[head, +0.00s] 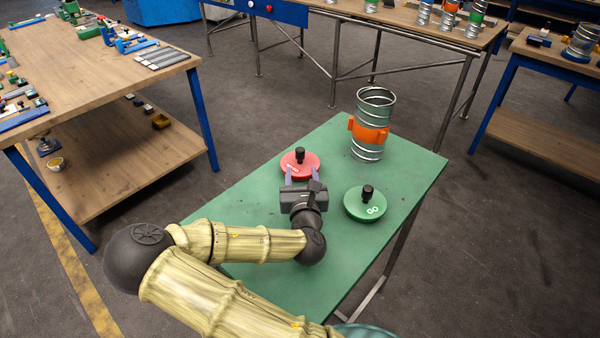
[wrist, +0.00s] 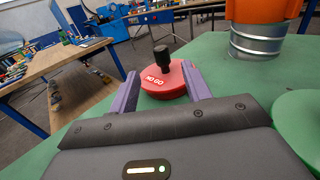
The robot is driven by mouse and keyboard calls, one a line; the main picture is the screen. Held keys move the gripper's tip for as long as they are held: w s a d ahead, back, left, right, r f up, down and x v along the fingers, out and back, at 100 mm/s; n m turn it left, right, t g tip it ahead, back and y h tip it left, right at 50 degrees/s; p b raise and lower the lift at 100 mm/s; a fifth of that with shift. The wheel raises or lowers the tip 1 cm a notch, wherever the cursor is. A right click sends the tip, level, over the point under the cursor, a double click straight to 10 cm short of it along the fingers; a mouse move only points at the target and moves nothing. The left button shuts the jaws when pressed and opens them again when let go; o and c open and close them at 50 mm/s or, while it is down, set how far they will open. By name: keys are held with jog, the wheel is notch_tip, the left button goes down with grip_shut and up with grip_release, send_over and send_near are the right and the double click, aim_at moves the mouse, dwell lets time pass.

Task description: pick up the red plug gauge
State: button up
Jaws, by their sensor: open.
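The red plug gauge (head: 300,165) is a round red disc with a black knob on top. It sits on the green table (head: 245,220), left of the middle. In the wrist view the red plug gauge (wrist: 166,82) shows white "NO GO" lettering and lies ahead between the fingers. My gripper (head: 302,174) is open, its two purple fingers pointing at the near side of the disc. In the wrist view my gripper (wrist: 160,90) has a finger on either side of the red disc. Whether the fingers touch it I cannot tell.
A green "GO" gauge (head: 365,204) with a black knob lies to the right of my gripper. A spiral metal duct with an orange band (head: 369,136) stands upright at the table's far end. A wooden workbench (head: 110,75) with tools stands at the left.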

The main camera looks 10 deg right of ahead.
aim_at(301, 154)
jog(key=w, duration=0.1)
jog(key=w+p, duration=0.1)
jog(key=w, duration=0.2)
jog(key=shift+w+d, duration=0.15)
jog(key=shift+d, duration=0.2)
jog(key=shift+w, duration=0.25)
jog(key=shift+w+d+f+p, duration=0.1)
jog(key=shift+w+d+p, duration=0.1)
jog(key=shift+w, duration=0.65)
jog(key=shift+w+d+f+p, duration=0.1)
jog(key=shift+w+d+p, duration=0.1)
jog(key=shift+w, duration=0.65)
jog(key=shift+w+d+p, duration=0.1)
jog(key=shift+w+p, duration=0.1)
jog(key=shift+w, duration=0.65)
jog(key=c, duration=0.7)
jog(key=shift+s, duration=0.1)
grip_shut()
